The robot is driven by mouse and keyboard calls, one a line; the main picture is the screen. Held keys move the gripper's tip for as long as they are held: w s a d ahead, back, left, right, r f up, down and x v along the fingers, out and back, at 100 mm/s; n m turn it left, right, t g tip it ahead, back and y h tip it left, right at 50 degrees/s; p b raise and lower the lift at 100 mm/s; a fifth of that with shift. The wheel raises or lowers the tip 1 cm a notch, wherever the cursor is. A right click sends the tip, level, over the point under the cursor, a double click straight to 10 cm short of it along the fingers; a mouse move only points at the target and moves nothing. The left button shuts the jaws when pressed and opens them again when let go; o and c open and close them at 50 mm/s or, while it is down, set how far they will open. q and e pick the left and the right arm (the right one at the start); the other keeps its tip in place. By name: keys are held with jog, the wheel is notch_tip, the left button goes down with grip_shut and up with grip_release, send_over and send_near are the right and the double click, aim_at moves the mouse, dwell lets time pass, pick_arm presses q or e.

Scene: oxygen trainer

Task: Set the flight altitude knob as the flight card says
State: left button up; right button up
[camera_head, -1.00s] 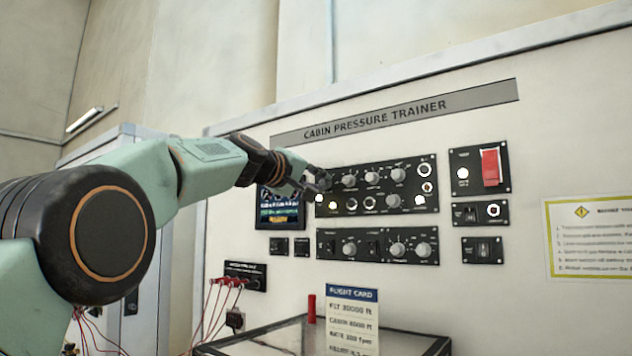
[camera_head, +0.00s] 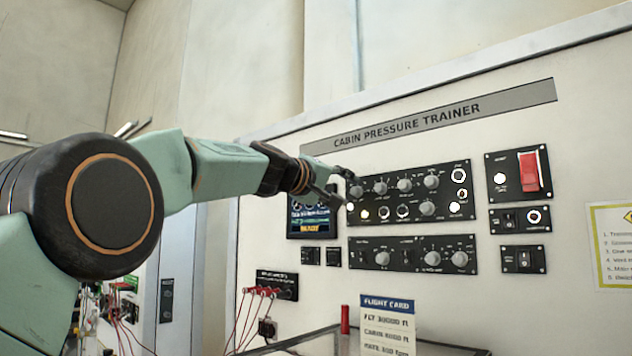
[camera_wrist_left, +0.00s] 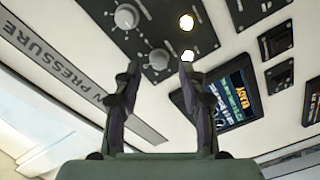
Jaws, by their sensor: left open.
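The upper black panel (camera_head: 448,187) of the cabin pressure trainer carries several grey knobs. The leftmost knob (camera_head: 357,190) is beside my left gripper (camera_head: 345,186). In the left wrist view this knob (camera_wrist_left: 158,59) sits between the fingertips of my open left gripper (camera_wrist_left: 158,72). I cannot tell whether the fingers touch it. Its label is too small to read, so I cannot confirm it is the flight altitude knob. The flight card (camera_head: 387,325) reads FLY 30000 ft, CABIN 8000 ft and RATE 300 fpm; its bottom is cut off. My right gripper is not in view.
A screen (camera_head: 312,217) is below my left gripper. A lower knob panel (camera_head: 408,254), a red switch (camera_head: 529,171) and small switch panels surround the upper panel. Red cables (camera_head: 245,315) hang at lower left. A red cylinder (camera_head: 345,320) stands beside the card.

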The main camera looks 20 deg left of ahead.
pick_arm(q)
jog(key=v, duration=0.9)
jog(key=shift+s, duration=0.4)
jog(key=shift+s+a+r, duration=0.1)
jog(key=shift+s+r, duration=0.05)
jog(key=shift+s, duration=0.1)
